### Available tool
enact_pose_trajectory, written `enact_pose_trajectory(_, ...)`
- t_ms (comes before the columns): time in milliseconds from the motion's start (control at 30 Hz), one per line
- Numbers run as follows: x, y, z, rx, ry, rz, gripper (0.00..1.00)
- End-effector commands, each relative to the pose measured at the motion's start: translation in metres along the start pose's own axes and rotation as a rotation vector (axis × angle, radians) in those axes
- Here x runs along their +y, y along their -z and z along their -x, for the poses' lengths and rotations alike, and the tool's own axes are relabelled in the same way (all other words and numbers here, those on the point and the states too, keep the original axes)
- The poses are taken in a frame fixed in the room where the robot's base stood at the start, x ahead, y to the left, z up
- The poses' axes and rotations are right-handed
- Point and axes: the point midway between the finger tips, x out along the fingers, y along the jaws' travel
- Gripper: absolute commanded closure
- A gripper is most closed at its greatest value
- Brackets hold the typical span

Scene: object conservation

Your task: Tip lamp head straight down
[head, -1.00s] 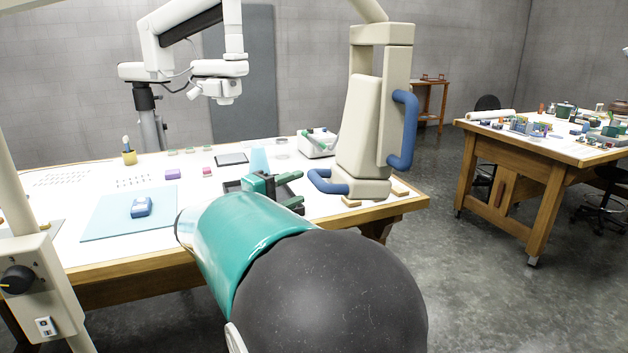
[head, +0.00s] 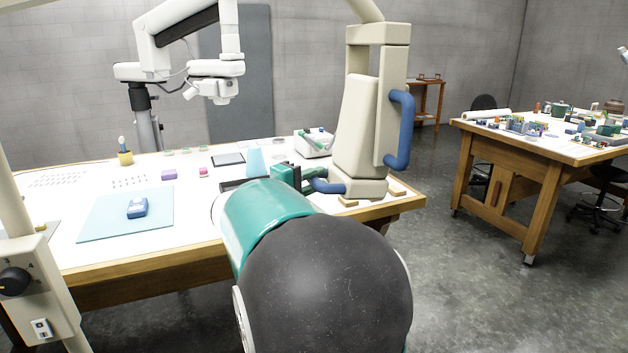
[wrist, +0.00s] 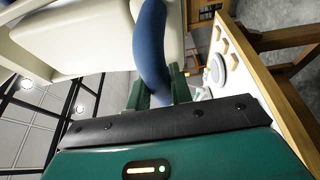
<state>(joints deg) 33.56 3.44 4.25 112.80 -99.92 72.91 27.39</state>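The beige lamp head (head: 360,125) stands over the right end of the white table, below a curved beige arm. It has a tall blue handle (head: 401,130) on its right side and a low blue handle (head: 327,186) at its lower left. My gripper (head: 306,180) reaches the low handle. In the wrist view, a blue handle (wrist: 153,50) runs down between the two green fingers of my gripper (wrist: 160,92). The fingers are spread on either side of it; firm contact on both sides is not clear. My own forearm hides part of the gripper in the head view.
The white table (head: 75,220) holds a teal mat (head: 105,222) with a blue device (head: 137,207), a light-blue cone (head: 255,162) and a white box (head: 314,143). Small wooden blocks (head: 348,202) lie by the lamp base. A second table (head: 520,165) stands right, across open floor.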

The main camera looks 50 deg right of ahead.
Motion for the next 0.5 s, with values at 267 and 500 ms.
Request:
enact_pose_trajectory(267,-0.009,-0.004,-0.009,0.0,0.001,0.003,1.0)
enact_pose_trajectory(500,-0.022,-0.011,-0.025,0.0,0.002,0.0,1.0)
